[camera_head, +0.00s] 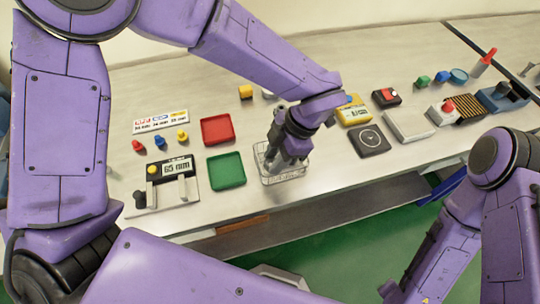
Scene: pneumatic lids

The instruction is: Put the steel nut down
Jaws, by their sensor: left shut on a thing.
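My left gripper (274,164) points down over a clear, wire-edged basket (292,177) near the front of the bench. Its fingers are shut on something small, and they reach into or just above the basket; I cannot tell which. The steel nut cannot be made out, as the dark fingers and wrist hide what is held. My right arm shows at the lower right, but its gripper is out of view.
A green tray (226,171) and a red tray (217,129) lie left of the basket. A gauge reading 65 mm (176,168) stands further left. A dark square pad (369,140) and white box (408,126) are to the right.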

